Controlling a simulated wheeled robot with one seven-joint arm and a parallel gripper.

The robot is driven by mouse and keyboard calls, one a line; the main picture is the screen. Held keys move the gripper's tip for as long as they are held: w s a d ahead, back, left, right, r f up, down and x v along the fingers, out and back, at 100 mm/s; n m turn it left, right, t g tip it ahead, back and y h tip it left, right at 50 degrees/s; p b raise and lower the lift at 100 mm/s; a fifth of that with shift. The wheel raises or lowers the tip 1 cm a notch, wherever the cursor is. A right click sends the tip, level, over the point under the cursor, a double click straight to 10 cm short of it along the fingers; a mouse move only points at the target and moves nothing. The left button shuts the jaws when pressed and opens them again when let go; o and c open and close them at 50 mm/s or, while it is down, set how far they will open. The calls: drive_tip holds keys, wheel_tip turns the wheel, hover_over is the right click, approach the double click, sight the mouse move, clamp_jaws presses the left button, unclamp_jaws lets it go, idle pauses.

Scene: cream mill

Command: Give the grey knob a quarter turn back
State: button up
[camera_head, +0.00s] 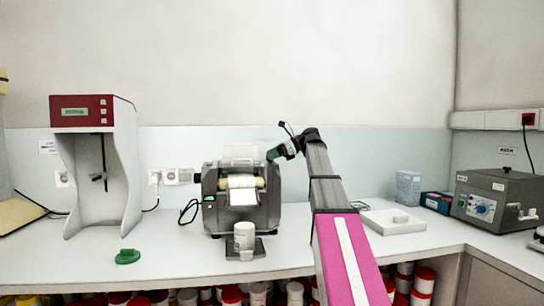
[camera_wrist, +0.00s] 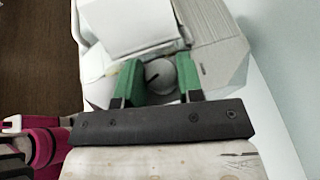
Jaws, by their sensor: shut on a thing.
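The grey knob (camera_wrist: 162,77) shows in the wrist view as a round face with a short dark slanting line on it. My gripper's two green fingers (camera_wrist: 159,72) stand on either side of the knob and are shut on it. In the head view my gripper (camera_head: 274,154) is at the upper right of the grey mill (camera_head: 266,212). The knob cannot be made out in the head view. The mill has pale rolls and a white sheet in front.
A white jar (camera_head: 244,235) stands in front of the mill. A green lid (camera_head: 127,256) lies on the counter (camera_head: 185,250) to the left. A red-topped mixer (camera_head: 82,111) stands farther left. A white tray (camera_head: 393,222) and a grey box with a dial (camera_head: 499,203) are at right.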

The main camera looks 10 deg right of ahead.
drive_tip(key=shift+w+n+g, duration=0.2)
drive_tip(key=shift+n+g, duration=1.1)
drive_tip(key=shift+g, duration=0.5)
drive_tip(key=shift+s, duration=0.1)
drive_tip(key=o, duration=0.9)
